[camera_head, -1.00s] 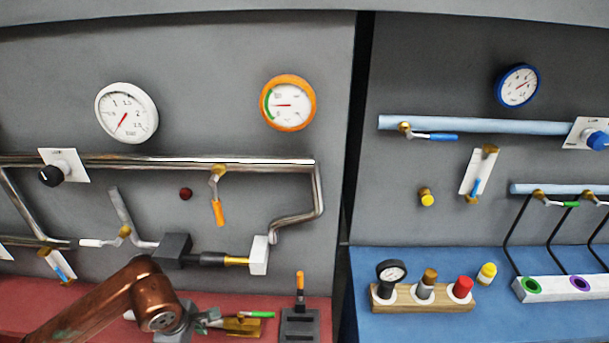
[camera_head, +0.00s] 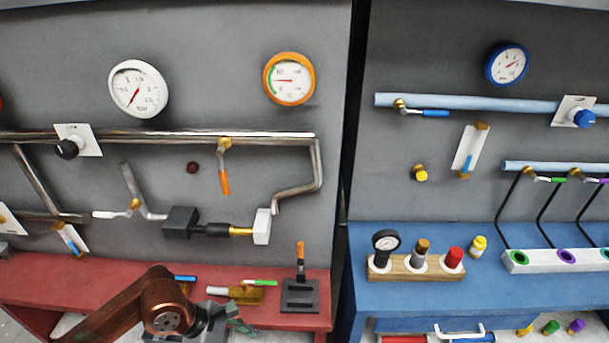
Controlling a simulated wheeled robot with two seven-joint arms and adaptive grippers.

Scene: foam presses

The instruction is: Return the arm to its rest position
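My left arm comes in from the lower left, copper-brown, in front of the red bench (camera_head: 60,285). My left gripper (camera_head: 235,325) is at the bottom edge of the view, low before the bench's front edge. Its fingers are small and partly cut off, so I cannot tell whether it is open or shut. I see nothing clearly held in it. My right arm and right gripper are not in view.
On the red bench lie a brass valve piece with a green handle (camera_head: 260,282) and a black block with an orange-topped lever (camera_head: 300,292). The blue bench (camera_head: 400,307) holds a wooden rack (camera_head: 415,273). Pipes and gauges line the grey wall behind.

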